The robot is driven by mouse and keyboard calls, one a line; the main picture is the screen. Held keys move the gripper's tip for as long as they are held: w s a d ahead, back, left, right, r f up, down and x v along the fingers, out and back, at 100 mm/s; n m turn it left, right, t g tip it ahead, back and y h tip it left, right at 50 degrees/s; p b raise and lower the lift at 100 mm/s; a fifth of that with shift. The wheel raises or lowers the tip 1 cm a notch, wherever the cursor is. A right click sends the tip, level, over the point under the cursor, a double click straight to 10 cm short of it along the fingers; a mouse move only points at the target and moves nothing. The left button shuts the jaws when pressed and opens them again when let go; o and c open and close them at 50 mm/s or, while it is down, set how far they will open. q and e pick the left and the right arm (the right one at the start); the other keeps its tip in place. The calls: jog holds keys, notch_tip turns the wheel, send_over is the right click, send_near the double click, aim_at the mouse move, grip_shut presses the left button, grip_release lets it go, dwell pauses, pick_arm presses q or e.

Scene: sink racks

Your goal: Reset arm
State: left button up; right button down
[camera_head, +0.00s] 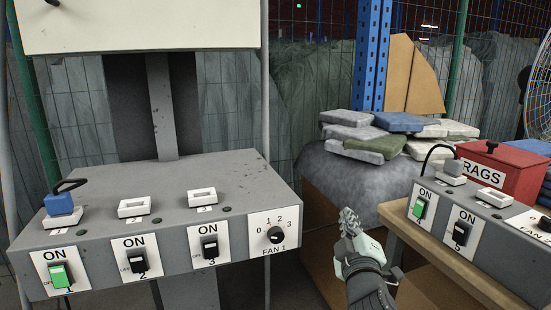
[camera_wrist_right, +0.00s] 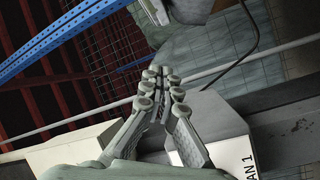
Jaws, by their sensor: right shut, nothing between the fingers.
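My right gripper (camera_head: 348,222) is raised at the lower middle of the head view, in the gap between two grey control boxes. It is shut and empty, touching nothing that I can see. The right wrist view shows its fingertips (camera_wrist_right: 160,72) together, with the grey box with the FAN 1 label (camera_wrist_right: 243,165) behind them. My left gripper is not in view.
The left control box (camera_head: 120,235) has several switches and a FAN 1 knob (camera_head: 276,235). The right control box (camera_head: 455,210) stands on a wooden bench. A red RAGS box (camera_head: 505,172) and stacked folded cloths (camera_head: 375,145) are behind.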

jog(key=s+d+f+m+g+h, duration=0.1)
jog(key=s+d+f+m+g, duration=0.2)
jog(key=f, duration=0.5)
jog(key=s+d+f+g, duration=0.2)
jog(key=s+f, duration=0.3)
jog(key=f, duration=0.2)
jog(key=s+d+f+m+g+h, duration=0.1)
jog(key=s+d+f+m+g, duration=0.15)
jog(key=s+f, duration=0.4)
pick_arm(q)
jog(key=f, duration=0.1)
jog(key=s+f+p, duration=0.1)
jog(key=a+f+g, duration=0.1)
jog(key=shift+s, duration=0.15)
pick_arm(e)
jog(key=s+d+f+m+g+y, duration=0.1)
jog(key=s+f+g, duration=0.3)
jog(key=s+f, duration=0.3)
jog(key=s+d+f+m+g, duration=0.1)
jog(key=s+f+g, duration=0.3)
jog(key=s+f, duration=0.4)
jog(key=s+d, duration=0.1)
jog(key=s, duration=0.4)
jog(key=shift+s+d+m+y, duration=0.15)
jog(key=shift+m+y, duration=0.2)
jog(key=shift+y, duration=0.05)
